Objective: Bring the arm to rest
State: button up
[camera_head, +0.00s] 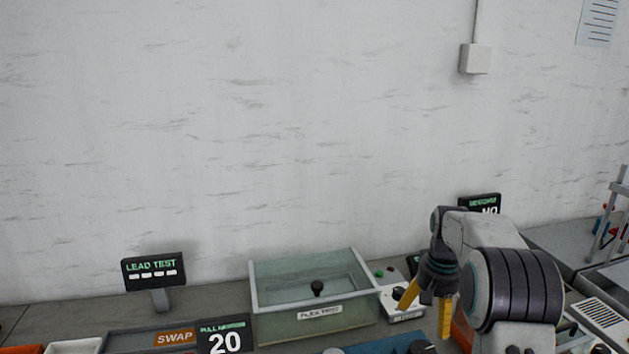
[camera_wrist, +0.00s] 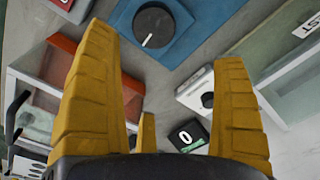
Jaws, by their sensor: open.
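My gripper (camera_head: 427,302) hangs from my arm at the lower right of the head view, with its yellow fingers pointing down over the bench. In the wrist view my gripper (camera_wrist: 170,90) shows its yellow fingers spread wide apart, with nothing between them. Beyond them lie a blue unit with a dark round knob (camera_wrist: 153,27) and a small black display (camera_wrist: 188,137) reading 0. The gripper appears apart from the bench things, though the exact gap is hard to tell.
A glass-lidded box labelled FLEX TEST (camera_head: 310,290) stands left of my gripper. A white control box (camera_head: 402,308) is close beside the fingers. A LEAD TEST display (camera_head: 153,270) and a SWAP label (camera_head: 175,338) are farther left. The wall (camera_head: 250,120) above is mostly bare.

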jog(key=shift+n+g, duration=0.4)
jog(key=shift+g, duration=0.2)
jog(key=s+f, duration=0.2)
jog(key=s+a+f, duration=0.1)
jog(key=s+f, duration=0.1)
jog(key=f, duration=0.1)
jog(key=shift+s, duration=0.15)
jog(key=s+a+r+n, duration=0.1)
jog(key=s+a+r, duration=0.15)
jog(key=s, duration=0.55)
jog(key=s+a+r+n, duration=0.1)
jog(key=s+a, duration=0.2)
jog(key=s, duration=0.5)
jog(key=s+a+r+n, duration=0.1)
jog(key=s+a+r, duration=0.1)
jog(key=s, duration=0.6)
notch_tip(320, 180, up, 6)
jog(key=s+a+t, duration=0.2)
jog(key=t, duration=0.2)
jog(key=shift+a+n, duration=0.25)
jog(key=shift+n, duration=0.15)
jog(key=shift+s+f, duration=0.1)
